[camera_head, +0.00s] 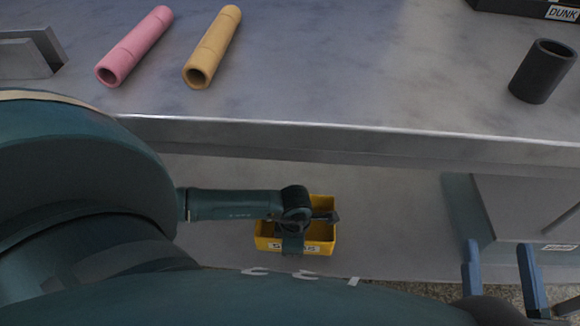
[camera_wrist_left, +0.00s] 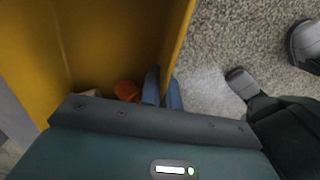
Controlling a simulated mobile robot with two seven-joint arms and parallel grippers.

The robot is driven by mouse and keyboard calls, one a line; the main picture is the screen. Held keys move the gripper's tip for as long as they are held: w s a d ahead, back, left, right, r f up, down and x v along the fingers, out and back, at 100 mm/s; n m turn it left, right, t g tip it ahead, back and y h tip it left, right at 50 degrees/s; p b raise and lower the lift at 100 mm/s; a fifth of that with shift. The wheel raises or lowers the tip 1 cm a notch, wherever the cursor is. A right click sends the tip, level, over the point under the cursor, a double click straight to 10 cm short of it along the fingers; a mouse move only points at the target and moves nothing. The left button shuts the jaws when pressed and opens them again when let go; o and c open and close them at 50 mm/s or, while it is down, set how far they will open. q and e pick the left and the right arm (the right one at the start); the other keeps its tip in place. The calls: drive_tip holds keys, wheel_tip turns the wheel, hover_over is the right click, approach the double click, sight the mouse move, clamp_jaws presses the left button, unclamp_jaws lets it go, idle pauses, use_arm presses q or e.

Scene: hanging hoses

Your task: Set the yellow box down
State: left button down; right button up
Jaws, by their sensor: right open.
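The yellow box (camera_head: 328,240) is below the table's front edge in the head view, over a lower grey surface, with a label on its near side. I cannot tell whether it rests there. Its wall also fills the upper left of the left wrist view (camera_wrist_left: 110,35). My left gripper (camera_wrist_left: 163,88) has one blue finger on each side of that wall, close against it, and looks shut on it. In the head view my left wrist covers part of the box. My right gripper (camera_head: 498,247) is open and empty at the lower right, apart from the box.
An orange thing (camera_wrist_left: 127,91) lies inside the box. A pink hose (camera_head: 135,46), a tan hose (camera_head: 213,46) and a dark cylinder (camera_head: 543,71) are on the metal table (camera_head: 350,70). A grey block (camera_head: 515,205) stands to the right of the box. Speckled floor (camera_wrist_left: 235,40) shows beside the box.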

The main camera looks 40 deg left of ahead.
use_arm(q)
wheel_tip(320, 180, down, 4)
drive_tip(key=shift+f+b, duration=0.25)
drive_tip(key=shift+b, duration=0.75)
drive_tip(key=shift+f, duration=0.2)
use_arm(e)
drive_tip(key=r+n+y, duration=0.1)
drive_tip(key=w+r+n+t+y, duration=0.1)
drive_tip(key=r, duration=0.1)
drive_tip(key=shift+w+d+r+t, duration=0.1)
drive_tip(key=shift+d+r+t, duration=0.1)
drive_tip(key=shift+t, duration=0.1)
use_arm(q)
drive_tip(key=shift+f, duration=0.1)
drive_tip(key=c, duration=2.1)
unclamp_jaws()
drive_tip(key=o, duration=0.5)
drive_tip(key=shift+c, duration=0.2)
use_arm(e)
drive_tip(key=shift+r+n+y, duration=0.15)
drive_tip(key=shift+n+y, duration=0.15)
drive_tip(key=shift+n, duration=0.1)
